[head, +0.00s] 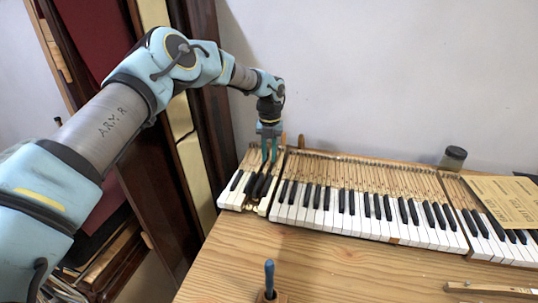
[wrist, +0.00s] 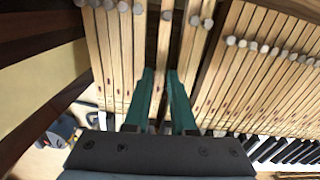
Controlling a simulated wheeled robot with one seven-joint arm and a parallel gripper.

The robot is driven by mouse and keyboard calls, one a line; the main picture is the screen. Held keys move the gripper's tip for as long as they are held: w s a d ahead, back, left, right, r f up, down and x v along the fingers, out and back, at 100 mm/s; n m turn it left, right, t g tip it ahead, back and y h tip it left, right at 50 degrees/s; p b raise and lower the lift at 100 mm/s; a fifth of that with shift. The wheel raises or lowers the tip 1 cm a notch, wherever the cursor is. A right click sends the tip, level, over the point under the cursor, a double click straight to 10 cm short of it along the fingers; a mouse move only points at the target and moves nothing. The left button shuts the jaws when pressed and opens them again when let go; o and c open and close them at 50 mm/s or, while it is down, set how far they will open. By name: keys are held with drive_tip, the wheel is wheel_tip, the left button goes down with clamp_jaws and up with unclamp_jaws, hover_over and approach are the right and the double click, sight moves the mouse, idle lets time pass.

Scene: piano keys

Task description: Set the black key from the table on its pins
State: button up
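My gripper (head: 268,158) points down over the left key section in the head view. In the wrist view its two green fingers (wrist: 161,78) lie close along both sides of a narrow wooden key stick, which I take to be the black key (wrist: 166,38). Dark gaps show on both sides of this stick, between it and its neighbours. The fingers hide its lower part, and the pins beneath it are hidden. In the head view several black keys lie just in front of the fingers on the left section (head: 228,200); I cannot tell which belongs to the held stick.
The long middle key section (head: 340,226) stands close to the right. A blue-handled tool (head: 269,272) stands upright near the front. A dark jar (head: 453,157), a paper sheet (head: 505,200) and a wooden strip (head: 488,290) are at the right. The table's front middle (head: 350,275) is clear.

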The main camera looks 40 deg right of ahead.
drive_tip(key=shift+r, duration=0.1)
drive_tip(key=shift+r+p, duration=0.55)
drive_tip(key=shift+r, duration=0.45)
drive_tip(key=o, duration=0.6)
drive_tip(key=shift+c, duration=0.2)
drive_tip(key=shift+r, duration=0.1)
drive_tip(key=shift+r+p, duration=1.3)
drive_tip(key=shift+r, duration=1.1)
